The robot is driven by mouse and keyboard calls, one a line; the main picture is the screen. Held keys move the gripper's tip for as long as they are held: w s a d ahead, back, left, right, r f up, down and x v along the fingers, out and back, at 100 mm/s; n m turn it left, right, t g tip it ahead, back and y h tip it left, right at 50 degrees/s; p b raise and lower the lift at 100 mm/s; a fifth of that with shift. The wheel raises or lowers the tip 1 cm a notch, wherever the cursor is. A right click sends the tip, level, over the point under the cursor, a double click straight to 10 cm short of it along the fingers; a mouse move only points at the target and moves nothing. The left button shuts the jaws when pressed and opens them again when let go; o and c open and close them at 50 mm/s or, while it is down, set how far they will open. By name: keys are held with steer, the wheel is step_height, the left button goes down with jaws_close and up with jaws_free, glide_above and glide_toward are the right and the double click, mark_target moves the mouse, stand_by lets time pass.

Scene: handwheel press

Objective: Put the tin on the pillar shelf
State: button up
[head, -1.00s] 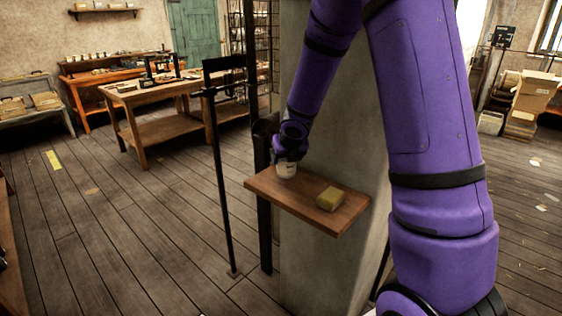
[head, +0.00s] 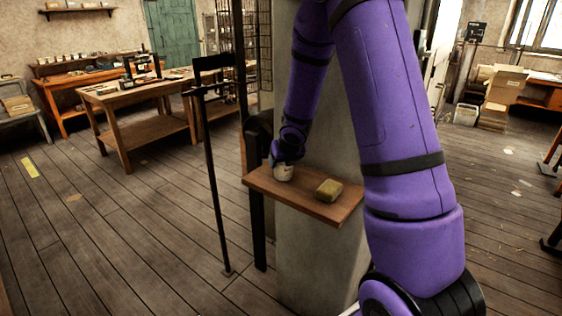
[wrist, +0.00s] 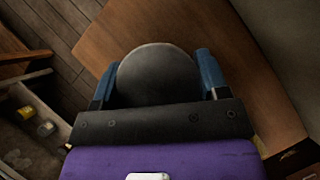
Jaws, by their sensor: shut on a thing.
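The tin (head: 283,173) is a small pale cylinder at the left end of the wooden pillar shelf (head: 300,198). It looks upright and on or just above the board; I cannot tell if its base touches. In the wrist view the tin's round dark top (wrist: 157,75) sits between the two blue fingers. My gripper (head: 284,160) is shut on the tin from above; it also shows in the wrist view (wrist: 155,80). The shelf board (wrist: 150,25) spreads out beneath the tin there. The tin's upper part is hidden by my gripper in the head view.
A yellowish block (head: 328,190) lies on the shelf to the right of the tin. The concrete pillar (head: 320,255) stands behind the shelf. A black post (head: 213,185) stands left of the shelf. A wooden workbench (head: 140,98) is at the back left.

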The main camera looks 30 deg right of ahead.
steer(key=shift+f, duration=0.1)
steer(key=o, duration=1.1)
